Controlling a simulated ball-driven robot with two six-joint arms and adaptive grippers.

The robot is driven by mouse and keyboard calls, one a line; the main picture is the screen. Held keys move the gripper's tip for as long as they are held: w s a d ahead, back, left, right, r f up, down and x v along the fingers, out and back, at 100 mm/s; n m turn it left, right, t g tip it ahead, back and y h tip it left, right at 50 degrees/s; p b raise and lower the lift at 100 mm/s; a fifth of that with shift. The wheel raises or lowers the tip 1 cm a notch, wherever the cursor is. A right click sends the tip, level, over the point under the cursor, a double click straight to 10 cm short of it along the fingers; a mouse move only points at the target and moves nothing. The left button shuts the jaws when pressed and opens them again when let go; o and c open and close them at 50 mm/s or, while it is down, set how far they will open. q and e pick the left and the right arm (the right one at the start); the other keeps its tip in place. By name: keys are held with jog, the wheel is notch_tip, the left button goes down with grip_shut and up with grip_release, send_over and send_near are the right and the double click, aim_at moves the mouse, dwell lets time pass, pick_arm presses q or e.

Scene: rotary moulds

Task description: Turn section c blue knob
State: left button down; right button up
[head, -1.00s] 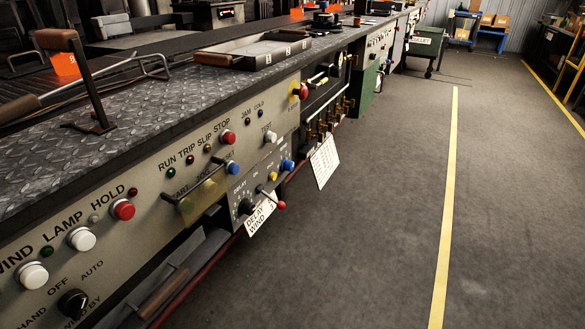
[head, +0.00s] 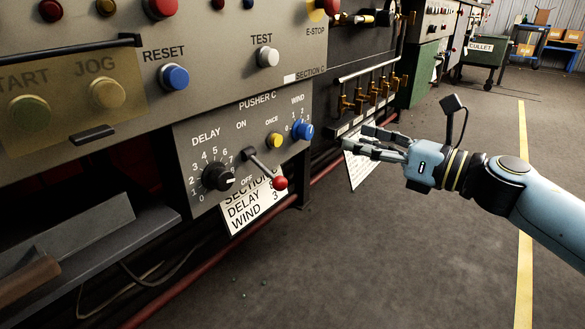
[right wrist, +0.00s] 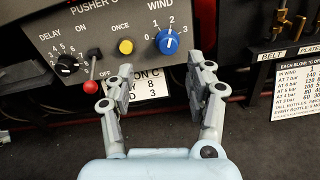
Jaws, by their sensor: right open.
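The blue WIND knob (head: 303,131) is at the right end of the PUSHER C panel (head: 225,140), with a 0 to 3 scale around it. It also shows in the right wrist view (right wrist: 168,41); its exact setting is hard to read. My right gripper (head: 356,139) is open and empty, to the right of the knob and apart from it. In the right wrist view its fingertips (right wrist: 160,65) are spread, with the knob beyond the gap between them. A card (head: 252,207) below the panel reads section C, delay 8, wind 3. My left gripper is not in view.
The black DELAY knob (head: 218,177), a red-balled lever (head: 280,183) and a yellow ONCE button (head: 274,141) share the panel. A blue RESET button (head: 174,77) is above. A hanging sheet (head: 360,165) is behind my right gripper.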

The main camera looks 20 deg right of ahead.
aim_at(310, 135)
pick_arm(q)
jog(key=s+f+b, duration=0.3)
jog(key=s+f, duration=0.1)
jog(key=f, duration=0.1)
pick_arm(e)
jog(key=shift+n, duration=0.3)
jog(key=w+a, duration=0.1)
jog(key=w, duration=0.1)
jog(key=w+a+f, duration=0.1)
jog(key=w+a, duration=0.1)
jog(key=w, duration=0.1)
jog(key=w+a+f, duration=0.1)
jog(key=w, duration=0.1)
jog(key=shift+w+a+f, duration=0.15)
jog(key=shift+w+f, duration=0.05)
jog(key=shift+w, duration=0.05)
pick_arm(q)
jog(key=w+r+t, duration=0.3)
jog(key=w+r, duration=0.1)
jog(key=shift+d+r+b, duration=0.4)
pick_arm(e)
jog(key=x, duration=0.3)
jog(key=shift+w+a, duration=0.1)
jog(key=shift+a, duration=0.05)
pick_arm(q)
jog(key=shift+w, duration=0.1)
pick_arm(e)
jog(key=shift+c, duration=0.4)
